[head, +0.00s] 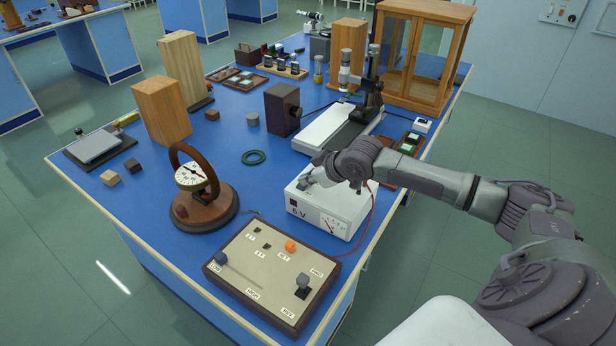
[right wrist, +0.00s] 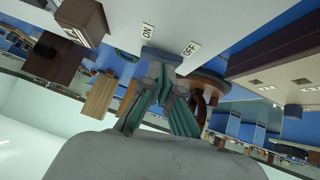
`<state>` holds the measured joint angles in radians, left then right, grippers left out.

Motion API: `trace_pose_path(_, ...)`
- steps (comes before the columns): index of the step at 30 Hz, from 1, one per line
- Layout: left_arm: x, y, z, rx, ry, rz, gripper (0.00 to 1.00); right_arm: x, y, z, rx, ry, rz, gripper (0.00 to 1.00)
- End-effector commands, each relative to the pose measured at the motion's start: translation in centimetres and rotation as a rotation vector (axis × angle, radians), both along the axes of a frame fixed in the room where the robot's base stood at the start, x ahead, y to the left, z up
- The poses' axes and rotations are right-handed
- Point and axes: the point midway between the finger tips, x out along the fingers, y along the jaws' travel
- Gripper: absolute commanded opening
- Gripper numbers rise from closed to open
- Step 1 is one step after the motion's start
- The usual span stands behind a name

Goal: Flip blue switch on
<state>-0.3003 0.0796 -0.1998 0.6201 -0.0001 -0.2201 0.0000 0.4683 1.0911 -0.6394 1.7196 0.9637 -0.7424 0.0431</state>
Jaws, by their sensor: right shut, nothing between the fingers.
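The white power supply box (head: 330,212) marked 6 V stands near the right side of the blue bench. The blue-grey switch (right wrist: 161,54) shows in the right wrist view, between an ON label (right wrist: 148,31) and an OFF label (right wrist: 191,48) on a white surface. My right gripper (head: 309,180) is shut and empty, low over the top of the box. In the right wrist view its fingertips (right wrist: 164,72) are right at the switch and partly cover it; whether they touch it, and which way it is tipped, I cannot tell. My left gripper is out of view.
A control board (head: 262,275) with a blue knob (head: 220,258), an orange knob (head: 290,246) and a dark lever (head: 303,283) lies in front of the box. A round dial instrument (head: 203,208) stands left. A microscope-like stand (head: 371,98) and wooden cabinet (head: 425,50) stand behind.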

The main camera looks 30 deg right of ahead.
Motion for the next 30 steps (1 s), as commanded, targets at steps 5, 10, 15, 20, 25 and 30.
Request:
trace_pose_path(5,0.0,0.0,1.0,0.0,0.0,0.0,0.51,0.1,0.0,0.9,0.0,-0.001,-0.001,0.0)
trace_pose_path(10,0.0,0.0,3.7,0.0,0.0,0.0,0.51,0.2,0.2,3.2,0.0,0.0,-0.001,0.0)
trace_pose_path(15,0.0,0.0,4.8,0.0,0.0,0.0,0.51,-0.4,0.1,4.6,-0.005,0.001,-0.002,0.0)
trace_pose_path(20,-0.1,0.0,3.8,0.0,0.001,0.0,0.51,-3.0,-0.6,6.9,-0.007,0.001,-0.001,0.0)
trace_pose_path(25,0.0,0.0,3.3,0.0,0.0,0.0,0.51,-5.2,-1.1,9.2,-0.007,0.001,-0.001,0.0)
trace_pose_path(30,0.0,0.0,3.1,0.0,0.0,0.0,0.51,-6.3,-1.4,10.4,-0.002,0.001,-0.002,0.0)
